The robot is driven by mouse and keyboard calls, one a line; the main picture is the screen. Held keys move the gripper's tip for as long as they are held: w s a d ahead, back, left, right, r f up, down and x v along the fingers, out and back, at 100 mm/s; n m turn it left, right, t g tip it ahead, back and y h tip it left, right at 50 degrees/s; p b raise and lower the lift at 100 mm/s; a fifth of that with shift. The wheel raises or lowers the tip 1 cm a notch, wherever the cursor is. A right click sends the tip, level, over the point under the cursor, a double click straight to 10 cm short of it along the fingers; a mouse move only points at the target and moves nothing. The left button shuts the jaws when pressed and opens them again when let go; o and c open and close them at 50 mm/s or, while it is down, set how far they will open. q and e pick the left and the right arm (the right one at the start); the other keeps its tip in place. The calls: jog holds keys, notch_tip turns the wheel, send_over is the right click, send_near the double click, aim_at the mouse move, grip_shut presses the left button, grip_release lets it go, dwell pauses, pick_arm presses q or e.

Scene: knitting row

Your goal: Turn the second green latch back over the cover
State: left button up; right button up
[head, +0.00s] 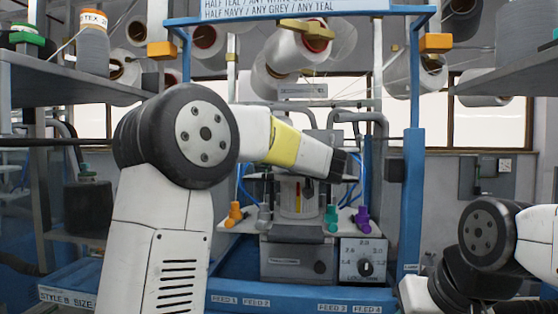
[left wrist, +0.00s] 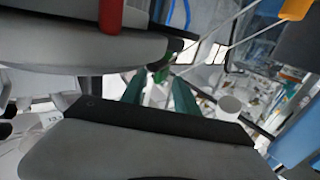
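In the head view my left arm reaches across the middle, and the dark end of my left gripper (head: 345,165) is above the right part of the machine. In the left wrist view, two dark green fingers of my left gripper (left wrist: 158,85) stand apart beyond a black-edged grey body. A small green piece (left wrist: 160,73) shows between their tips, seemingly a latch; I cannot tell whether they touch it. Neither the cover nor a pair of green latches can be made out in the head view, where my arm blocks part of the machine. My right gripper is out of view.
The grey machine (head: 297,262) carries orange (head: 235,214), teal (head: 331,217) and purple (head: 363,216) pegs, with a dial panel (head: 364,262) at its right. Blue posts (head: 413,200) frame it. Yarn cones (head: 297,45) hang above. A large grey rounded part (left wrist: 80,55) crowds the wrist view's top.

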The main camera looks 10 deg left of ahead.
pick_arm(q)
jog(key=shift+a, duration=0.1)
grip_shut()
dwell(1.2)
grip_release()
jog(key=v, duration=0.8)
jog(key=shift+c, duration=0.3)
